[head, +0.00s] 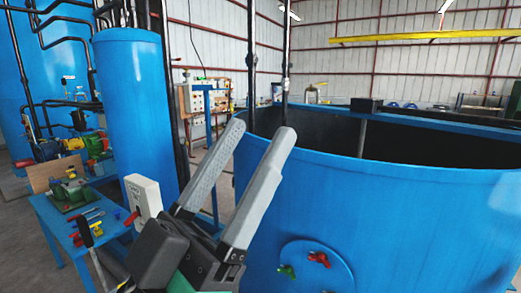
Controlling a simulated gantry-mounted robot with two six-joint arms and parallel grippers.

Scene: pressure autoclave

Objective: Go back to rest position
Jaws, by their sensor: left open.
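My left gripper (251,150) is in the lower middle of the head view, with its two long grey fingers pointing up and to the right. The fingers are apart and nothing is between them. It shows in front of the rim and wall of a large open blue tank (400,215). My right gripper is not in view.
A blue table (62,222) with hand tools and a green vise (70,192) stands at lower left. A white switch box with a red handle (143,196) is beside the gripper. A tall blue cylinder (133,110) stands behind. Red and green valve handles (318,258) are on the tank's round cover.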

